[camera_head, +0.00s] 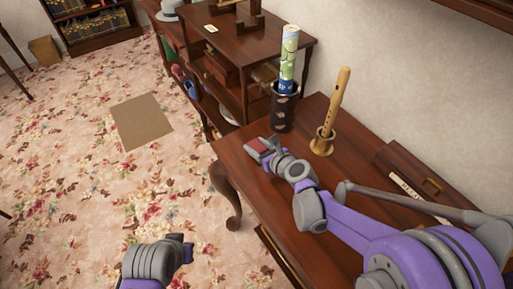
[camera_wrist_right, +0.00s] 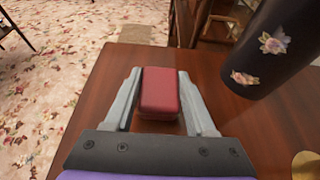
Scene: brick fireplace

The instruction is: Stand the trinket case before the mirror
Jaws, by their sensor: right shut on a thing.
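The trinket case appears to be the small red box with rounded edges (camera_wrist_right: 161,92). My right gripper (camera_wrist_right: 160,98) is shut on it, one grey finger along each side. In the head view the right gripper (camera_head: 262,147) is over the near-left part of the brown wooden table (camera_head: 335,215), and the red case (camera_head: 259,144) shows between its fingers. I cannot tell whether the case touches the tabletop. My left gripper (camera_head: 183,249) is low over the carpet, and its fingers are not clear. I cannot make out a mirror in either view.
A dark flowered holder (camera_head: 284,112) with a patterned roll (camera_head: 289,55) stands close behind the right gripper. A wooden flute (camera_head: 339,98) stands in a brass holder (camera_head: 322,142) to its right. A long wooden box (camera_head: 412,175) lies at the wall. A shelf unit (camera_head: 250,70) stands behind.

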